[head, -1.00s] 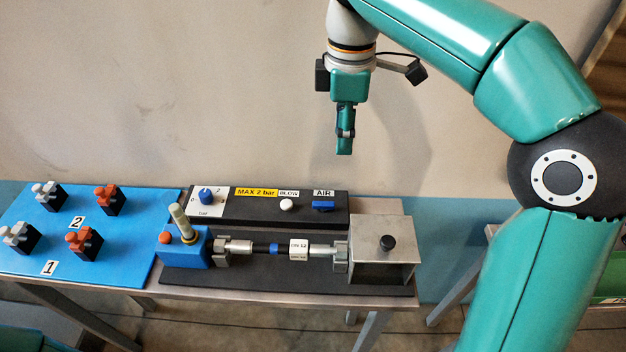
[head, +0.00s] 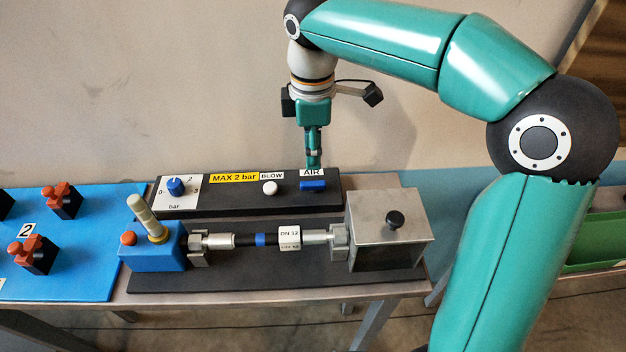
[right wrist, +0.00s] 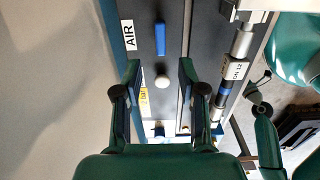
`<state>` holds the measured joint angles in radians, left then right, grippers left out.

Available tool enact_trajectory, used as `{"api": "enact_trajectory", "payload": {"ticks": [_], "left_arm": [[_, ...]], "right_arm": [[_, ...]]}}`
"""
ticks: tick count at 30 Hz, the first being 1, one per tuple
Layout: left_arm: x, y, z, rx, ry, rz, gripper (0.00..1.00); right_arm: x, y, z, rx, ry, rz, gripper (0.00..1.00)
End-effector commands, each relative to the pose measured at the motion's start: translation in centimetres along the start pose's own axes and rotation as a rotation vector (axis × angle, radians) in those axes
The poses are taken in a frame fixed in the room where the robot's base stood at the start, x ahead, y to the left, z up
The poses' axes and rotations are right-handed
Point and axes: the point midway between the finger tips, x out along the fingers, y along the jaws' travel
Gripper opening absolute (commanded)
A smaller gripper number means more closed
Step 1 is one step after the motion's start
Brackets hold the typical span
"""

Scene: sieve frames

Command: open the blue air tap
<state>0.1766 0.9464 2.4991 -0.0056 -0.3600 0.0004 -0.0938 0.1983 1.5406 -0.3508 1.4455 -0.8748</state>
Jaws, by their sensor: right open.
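The blue air tap (head: 312,186) is a small blue bar handle on the right end of the black panel, under the AIR label. It also shows in the right wrist view (right wrist: 160,39), lengthwise beyond the fingertips. My right gripper (head: 313,165) points down just behind the tap, over the label in the head view, apparently above the panel. In the right wrist view its two fingers (right wrist: 160,72) are spread with nothing between them; the tap lies ahead of the gap. A teal part with a dark joint at the right of that view may be my left gripper (right wrist: 257,100); its jaws are unclear.
On the panel (head: 230,199) are a white BLOW button (head: 269,188) and a blue pressure knob (head: 176,186). In front lie a clamped hose (head: 262,240), a blue box with a lever (head: 155,250) and a metal box (head: 390,230). A blue board (head: 80,250) is left.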

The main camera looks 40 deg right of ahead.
Motion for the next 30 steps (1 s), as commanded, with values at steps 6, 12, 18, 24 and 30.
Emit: {"api": "enact_trajectory", "payload": {"ticks": [6,12,18,24,30], "left_arm": [[0.8,-0.3,0.0,0.000,0.000,0.000,0.40],[1.0,-0.4,0.0,0.000,0.000,0.000,0.40],[1.1,-0.4,0.0,0.000,0.000,0.000,0.40],[1.1,-0.4,0.0,0.000,0.000,0.000,0.40],[1.1,-0.4,0.0,0.000,0.000,0.000,0.40]], "right_arm": [[4.8,0.0,0.1,0.001,-0.002,-0.003,0.41],[7.4,0.0,0.1,0.000,-0.002,-0.001,0.41],[8.3,0.0,0.1,0.002,-0.001,0.000,0.41],[8.4,0.0,0.1,0.002,0.000,0.000,0.41],[8.4,0.0,0.1,0.002,0.000,0.001,0.16]]}}
